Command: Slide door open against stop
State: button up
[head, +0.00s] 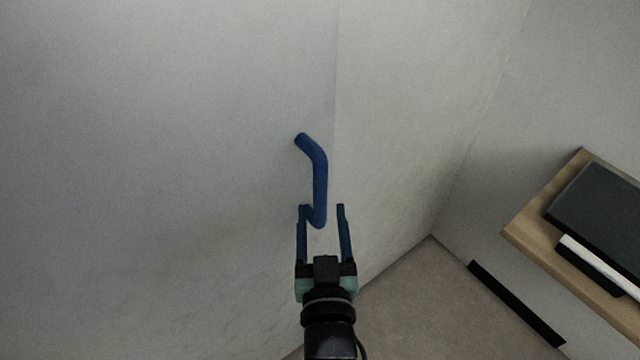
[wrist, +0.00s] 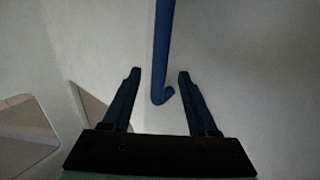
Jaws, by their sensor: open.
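The door (head: 230,170) is a pale grey panel filling the left of the head view, with a faint vertical seam to the right of its handle. A blue bar handle (head: 320,180) with bent ends is fixed upright on it. My gripper (head: 322,210) is open at the lower end of the handle, with one finger on each side of it in the picture. In the wrist view the handle (wrist: 163,50) comes down between the two fingers of my gripper (wrist: 157,75), its lower bend near the fingertips. I see no clear contact.
A wooden shelf (head: 516,232) with a dark panel (head: 605,205) and a white strip on it stands at the right. A black strip (head: 515,303) runs along the foot of the right wall. The beige floor (head: 420,310) between is clear.

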aim_at(320, 196)
jog(key=shift+w+a+p, duration=0.15)
jog(key=shift+w+p, duration=0.2)
jog(key=shift+w, duration=2.8)
jog(key=shift+c, duration=0.2)
grip_shut()
